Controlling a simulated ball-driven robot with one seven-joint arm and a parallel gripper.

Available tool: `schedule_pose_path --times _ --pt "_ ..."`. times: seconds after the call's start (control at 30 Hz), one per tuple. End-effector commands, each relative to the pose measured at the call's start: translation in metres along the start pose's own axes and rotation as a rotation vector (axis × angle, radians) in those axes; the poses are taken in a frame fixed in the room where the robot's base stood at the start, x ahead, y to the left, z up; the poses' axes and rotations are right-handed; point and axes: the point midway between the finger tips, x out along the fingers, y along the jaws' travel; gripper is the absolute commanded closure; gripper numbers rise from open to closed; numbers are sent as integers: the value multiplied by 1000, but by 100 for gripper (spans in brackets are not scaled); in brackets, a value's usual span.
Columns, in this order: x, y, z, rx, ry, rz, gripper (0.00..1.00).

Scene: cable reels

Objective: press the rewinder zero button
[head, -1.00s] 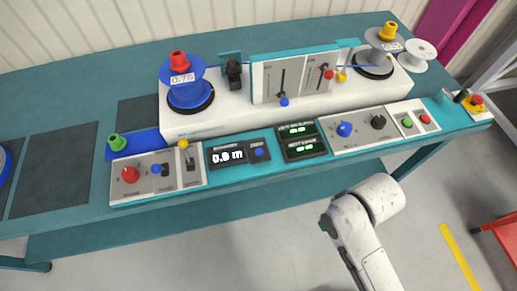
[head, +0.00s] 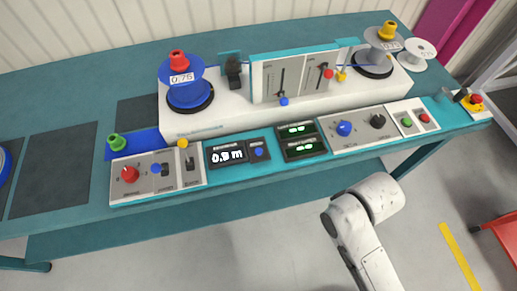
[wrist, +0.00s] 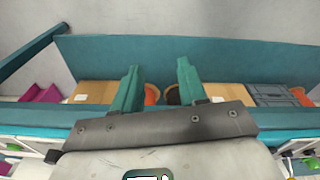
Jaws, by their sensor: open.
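The rewinder panel has a dark display (head: 227,155) that appears to read 0.9 m. A small blue button (head: 259,152) sits just right of its digits, on the front of the bench; I take it as the zero button. In the wrist view my gripper (wrist: 158,78) is open and empty, with two teal fingers apart. It points at the space around the bench's lower shelf, touching nothing visible. A sliver of a lit display (wrist: 148,175) shows at the bottom edge. The button is not visible there. My gripper is out of the head view.
Near the button are a yellow-knobbed lever (head: 183,144), a red knob (head: 129,174), green counters (head: 297,130) and a blue knob (head: 344,128). A blue reel (head: 187,88) and a grey reel (head: 376,51) stand behind. Boxes (wrist: 227,92) sit on the lower shelf.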

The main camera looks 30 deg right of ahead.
Motion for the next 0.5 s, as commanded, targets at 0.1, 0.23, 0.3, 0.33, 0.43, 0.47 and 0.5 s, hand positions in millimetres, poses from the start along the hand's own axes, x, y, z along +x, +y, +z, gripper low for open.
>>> schedule_pose_path --times 0.1,0.23,0.3,0.33,0.43,0.47,0.5 --pt "0 0 0 0 0 0 70" --pt "0 0 0 0 0 0 82" --pt "0 0 0 0 0 0 89" --pt "0 0 0 0 0 0 92" --pt "0 0 0 0 0 0 100" --pt "0 0 0 0 0 0 100" --pt "0 0 0 0 0 0 100"
